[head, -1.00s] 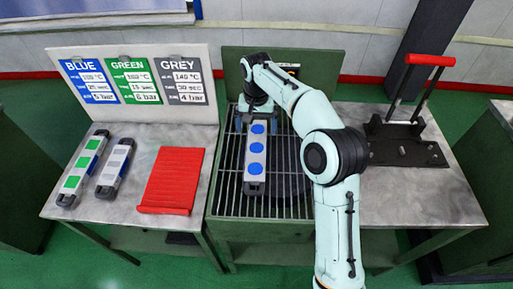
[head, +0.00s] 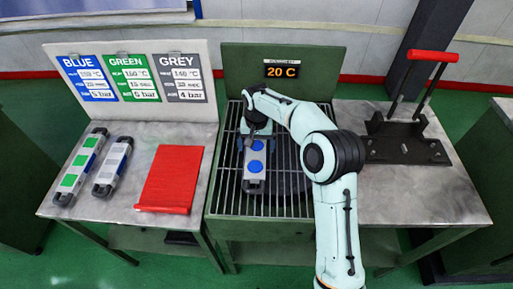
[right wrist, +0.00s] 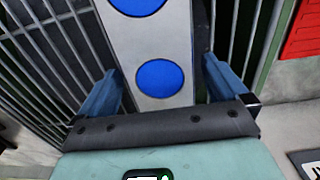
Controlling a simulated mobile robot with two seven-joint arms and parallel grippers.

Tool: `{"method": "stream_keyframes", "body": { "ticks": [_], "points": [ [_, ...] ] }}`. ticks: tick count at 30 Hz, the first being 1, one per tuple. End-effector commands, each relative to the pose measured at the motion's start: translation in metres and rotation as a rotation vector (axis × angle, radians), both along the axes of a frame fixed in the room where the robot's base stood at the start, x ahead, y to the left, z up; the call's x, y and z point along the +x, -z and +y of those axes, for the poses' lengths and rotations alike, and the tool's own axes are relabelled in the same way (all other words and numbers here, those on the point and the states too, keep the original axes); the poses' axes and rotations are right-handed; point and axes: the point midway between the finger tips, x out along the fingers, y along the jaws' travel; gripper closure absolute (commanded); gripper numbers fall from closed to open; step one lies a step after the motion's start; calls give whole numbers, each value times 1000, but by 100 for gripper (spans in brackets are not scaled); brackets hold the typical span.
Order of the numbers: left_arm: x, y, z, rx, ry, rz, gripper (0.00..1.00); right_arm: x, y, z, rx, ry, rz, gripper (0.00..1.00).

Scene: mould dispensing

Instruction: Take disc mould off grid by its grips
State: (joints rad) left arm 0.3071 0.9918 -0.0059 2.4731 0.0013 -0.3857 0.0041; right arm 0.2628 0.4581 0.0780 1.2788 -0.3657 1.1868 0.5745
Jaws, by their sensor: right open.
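The disc mould (head: 255,177), a pale grey bar with blue discs and a dark near end, lies on the grid (head: 226,196). My right arm hides its far part. My right gripper (head: 256,143) is open over the mould's far half. In the right wrist view the two blue fingers of the gripper (right wrist: 161,72) stand on either side of the mould (right wrist: 160,45), apart from its edges, with two blue discs in sight. Whether the fingers are level with the mould's grips cannot be told. My left gripper is not in view.
A display (head: 282,71) behind the grid reads 20 C. A red-handled press (head: 408,140) stands on the right table.

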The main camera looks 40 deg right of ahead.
Motion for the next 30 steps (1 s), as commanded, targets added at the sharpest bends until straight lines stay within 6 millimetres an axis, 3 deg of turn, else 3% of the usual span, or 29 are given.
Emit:
{"method": "stream_keyframes", "body": {
  "ticks": [2,10,22,30],
  "points": [
    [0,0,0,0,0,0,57,0,0,0,0,0,0,3],
    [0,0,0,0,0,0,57,0,-1,0,0,0,0,91],
    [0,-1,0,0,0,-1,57,1,-9,0,-1,0,-6,94],
    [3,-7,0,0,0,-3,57,2,-42,0,-1,-1,-9,94]
  ]
}}
